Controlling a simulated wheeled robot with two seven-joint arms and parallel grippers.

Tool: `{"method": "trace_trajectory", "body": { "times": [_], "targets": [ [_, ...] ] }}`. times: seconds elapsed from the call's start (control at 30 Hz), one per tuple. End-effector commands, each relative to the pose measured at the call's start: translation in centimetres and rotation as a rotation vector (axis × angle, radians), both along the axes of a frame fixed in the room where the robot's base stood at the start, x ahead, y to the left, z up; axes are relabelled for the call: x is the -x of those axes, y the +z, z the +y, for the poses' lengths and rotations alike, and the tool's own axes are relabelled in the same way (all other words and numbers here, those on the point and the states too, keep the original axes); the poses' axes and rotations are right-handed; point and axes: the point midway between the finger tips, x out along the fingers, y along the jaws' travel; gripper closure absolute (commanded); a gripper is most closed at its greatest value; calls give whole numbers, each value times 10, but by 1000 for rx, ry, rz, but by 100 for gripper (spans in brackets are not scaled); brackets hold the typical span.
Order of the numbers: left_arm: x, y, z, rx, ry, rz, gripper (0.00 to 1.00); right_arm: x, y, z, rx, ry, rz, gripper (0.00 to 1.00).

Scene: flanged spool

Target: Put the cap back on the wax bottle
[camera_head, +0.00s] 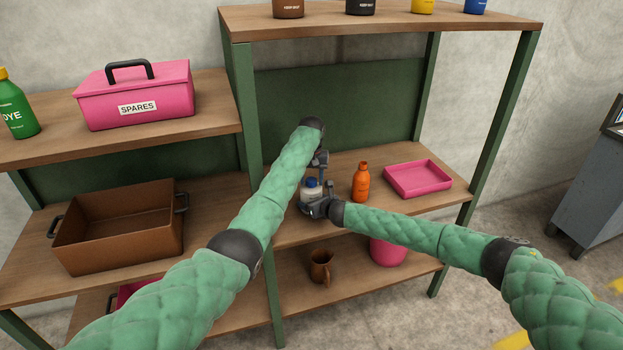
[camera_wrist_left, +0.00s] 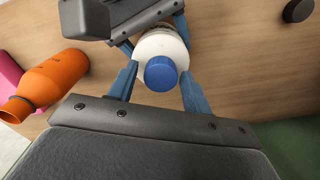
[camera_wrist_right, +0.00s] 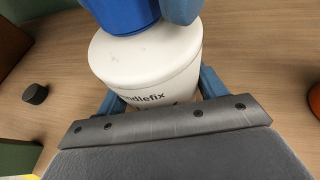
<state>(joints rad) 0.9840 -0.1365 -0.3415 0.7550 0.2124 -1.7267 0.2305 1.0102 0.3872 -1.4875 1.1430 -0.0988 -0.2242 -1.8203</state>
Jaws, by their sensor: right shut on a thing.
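A white bottle (camera_head: 312,193) with a blue cap (camera_head: 311,181) on its top is at the middle shelf's left part; part of its label reads "dlefix" in the right wrist view (camera_wrist_right: 150,75). My right gripper (camera_wrist_right: 160,92) is shut on the white bottle's body. My left gripper (camera_wrist_left: 159,70) is above it, its blue fingers spread either side of the blue cap (camera_wrist_left: 161,73), with gaps showing. An orange bottle (camera_head: 361,183) stands upright to the right; its neck (camera_wrist_left: 14,109) shows no cap. I cannot read its label.
A small dark disc (camera_wrist_left: 298,10) lies on the shelf. A pink tray (camera_head: 418,179) sits right of the orange bottle. A brown bin (camera_head: 118,230), pink SPARES box (camera_head: 135,95) and green DYE bottle (camera_head: 15,108) are on the left shelves. A brown mug (camera_head: 321,266) is below.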

Motion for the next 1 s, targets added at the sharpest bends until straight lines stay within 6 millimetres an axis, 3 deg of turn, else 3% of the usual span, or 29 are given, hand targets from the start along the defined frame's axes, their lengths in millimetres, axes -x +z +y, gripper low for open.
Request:
{"method": "trace_trajectory", "body": {
  "times": [0.27,0.63,0.9,1.0],
  "targets": [
    [0,4,0,0,1,-1,51,0,-1,0,1,0,1,94],
    [0,42,0,0,1,0,51,0,-1,0,1,0,1,94],
    [0,45,0,0,2,0,51,0,-1,0,1,0,1,94],
    [0,45,0,0,2,0,31,0,-1,0,1,0,1,94]
  ]
}}
